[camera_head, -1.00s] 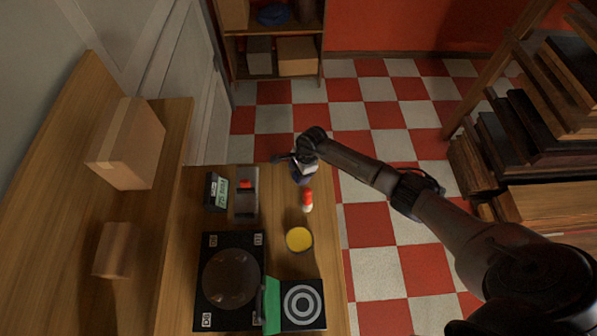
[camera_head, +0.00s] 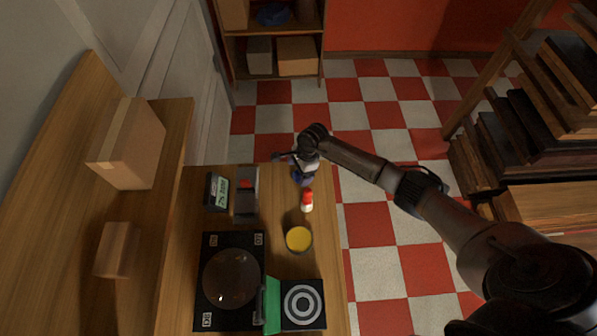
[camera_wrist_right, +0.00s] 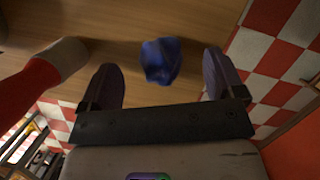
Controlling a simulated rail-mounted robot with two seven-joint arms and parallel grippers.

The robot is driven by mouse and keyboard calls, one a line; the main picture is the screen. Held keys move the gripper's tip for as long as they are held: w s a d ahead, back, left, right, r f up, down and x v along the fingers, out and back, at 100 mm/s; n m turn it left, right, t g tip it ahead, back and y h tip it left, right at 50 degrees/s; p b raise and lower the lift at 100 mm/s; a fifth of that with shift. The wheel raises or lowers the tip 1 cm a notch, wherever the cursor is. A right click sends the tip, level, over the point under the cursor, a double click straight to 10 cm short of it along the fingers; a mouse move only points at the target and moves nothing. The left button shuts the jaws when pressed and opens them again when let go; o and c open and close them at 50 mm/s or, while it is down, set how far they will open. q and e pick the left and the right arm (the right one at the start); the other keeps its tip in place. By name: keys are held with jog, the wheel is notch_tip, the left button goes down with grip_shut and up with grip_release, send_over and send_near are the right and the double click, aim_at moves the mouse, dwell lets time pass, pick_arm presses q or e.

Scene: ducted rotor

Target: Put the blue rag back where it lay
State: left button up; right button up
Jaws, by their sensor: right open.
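The blue rag (camera_wrist_right: 160,62) is a small crumpled lump on the wooden table in the right wrist view. It lies between and just past the spread fingertips of my right gripper (camera_wrist_right: 161,70), with a gap visible on each side. In the head view my right gripper (camera_head: 297,168) is over the far right part of the table, and the blue rag (camera_head: 303,180) shows partly below it. My right gripper is open, and the rag is not clamped. My left gripper is not in view.
A red-and-white bottle (camera_head: 307,201) stands close in front of the right gripper. The table also holds a yellow-topped round container (camera_head: 299,239), a black device with a round disc (camera_head: 231,281), a target plate (camera_head: 303,303) and a small display (camera_head: 216,192). The table's right edge is close.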

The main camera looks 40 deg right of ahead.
jog(key=w+v, duration=0.1)
jog(key=v, duration=1)
jog(key=s+a+r+m+t+y, duration=0.15)
jog(key=a+y, duration=0.25)
jog(key=a, duration=0.4)
jog(key=a+r+m+t+y, duration=0.1)
jog(key=a+m+t+y, duration=0.2)
jog(key=a, duration=0.5)
jog(key=s+a+r+m+t+y, duration=0.25)
jog(key=a+r+m+t, duration=0.25)
jog(key=r+m+t, duration=0.4)
jog(key=s+d+f+m+h, duration=0.35)
jog(key=m+h, duration=0.35)
jog(key=m, duration=0.6)
jog(key=s+d+f+m+h, duration=0.2)
jog(key=s+d+m+h, duration=0.4)
jog(key=m, duration=0.8)
jog(key=s+a+f+m+g, duration=0.1)
jog(key=s+f+m+g, duration=0.3)
jog(key=s, duration=0.5)
jog(key=s+a+f+m+g, duration=0.2)
jog(key=s+g, duration=0.4)
jog(key=s, duration=0.3)
jog(key=shift+f+m+g+y, duration=0.35)
jog(key=shift+f+m, duration=0.55)
jog(key=shift+m, duration=0.25)
jog(key=shift+s, duration=0.1)
